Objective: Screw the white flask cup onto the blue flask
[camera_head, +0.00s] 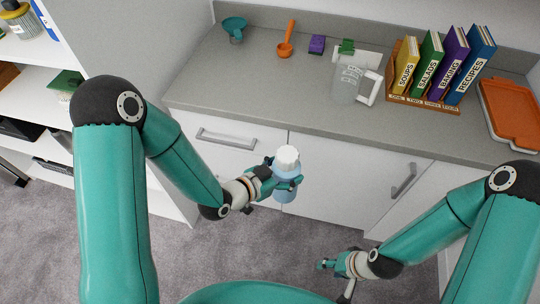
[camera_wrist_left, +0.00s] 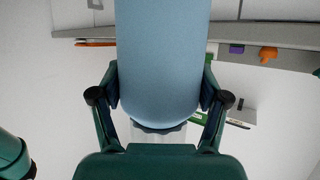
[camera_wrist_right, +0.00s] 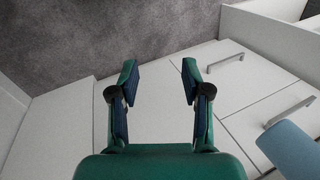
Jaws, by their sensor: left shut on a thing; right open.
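The blue flask (camera_head: 284,192) is upright in front of the counter, held clear of the floor. My left gripper (camera_head: 284,181) is shut on its body; the flask also fills the middle of the left wrist view (camera_wrist_left: 163,60). The white flask cup (camera_head: 287,157) sits on top of the flask; whether it is threaded tight I cannot tell. In the left wrist view the flask hides most of the cup (camera_wrist_left: 160,128). My right gripper (camera_wrist_right: 160,75) is open and empty, lower and to the right of the flask, which shows at the right wrist view's lower right (camera_wrist_right: 295,150).
The grey counter (camera_head: 240,90) stands behind, with white cabinet fronts and handles below it. On it are a teal funnel (camera_head: 235,27), an orange scoop (camera_head: 286,42), a clear pitcher (camera_head: 348,84), a book rack (camera_head: 424,101) and an orange tray (camera_head: 510,110). Open air lies between my grippers.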

